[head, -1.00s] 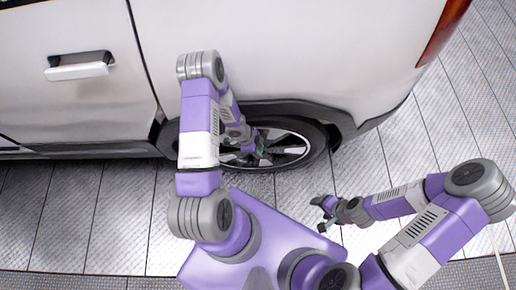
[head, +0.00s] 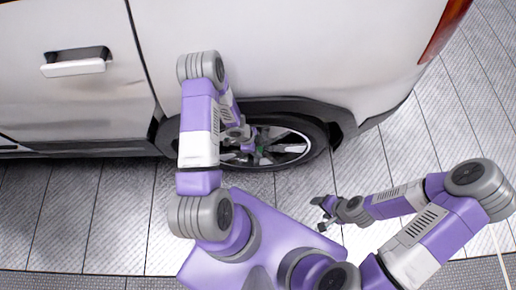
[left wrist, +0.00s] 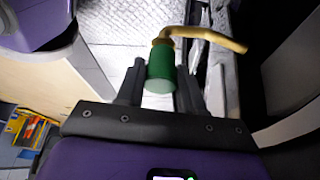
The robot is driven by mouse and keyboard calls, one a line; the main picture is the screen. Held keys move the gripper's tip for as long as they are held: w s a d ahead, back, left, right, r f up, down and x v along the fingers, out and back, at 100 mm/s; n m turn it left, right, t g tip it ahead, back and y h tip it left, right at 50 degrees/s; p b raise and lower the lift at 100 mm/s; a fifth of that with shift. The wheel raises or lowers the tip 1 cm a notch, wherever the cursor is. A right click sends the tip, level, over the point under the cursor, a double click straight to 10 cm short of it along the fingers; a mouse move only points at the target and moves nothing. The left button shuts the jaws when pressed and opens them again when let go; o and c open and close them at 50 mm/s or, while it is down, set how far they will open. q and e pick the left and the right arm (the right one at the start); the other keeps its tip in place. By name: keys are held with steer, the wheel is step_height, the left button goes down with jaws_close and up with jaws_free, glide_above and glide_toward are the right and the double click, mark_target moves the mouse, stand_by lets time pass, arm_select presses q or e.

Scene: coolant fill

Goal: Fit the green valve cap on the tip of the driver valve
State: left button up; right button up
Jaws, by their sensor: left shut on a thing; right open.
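The green valve cap (left wrist: 160,69) is between the fingers of my left gripper (left wrist: 161,78) in the left wrist view. My left gripper is shut on it. The brass driver valve (left wrist: 207,36) is a bent stem. Its collared end meets the cap's far end, and the two look in line. I cannot tell how deep the valve tip sits in the cap. In the head view, my left gripper (head: 257,152) is at the wheel, with a small patch of green beside it. The valve is too small to make out there. My right gripper (head: 322,212) is open and empty above the floor.
The wheel (head: 290,150) sits in the arch of a white car (head: 285,60), whose side fills the upper head view. Metal floor panels (head: 425,135) are clear to the right. Colourful items (left wrist: 28,130) stand at the left of the wrist view.

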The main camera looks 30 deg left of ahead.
arm_select(q)
steer(key=shift+f, duration=0.3)
steer(key=o, duration=0.9)
steer(key=p+v, duration=0.4)
steer(key=v, duration=0.3)
steer(key=shift+a+r+p, duration=0.1)
steer(key=shift+r+p, duration=0.2)
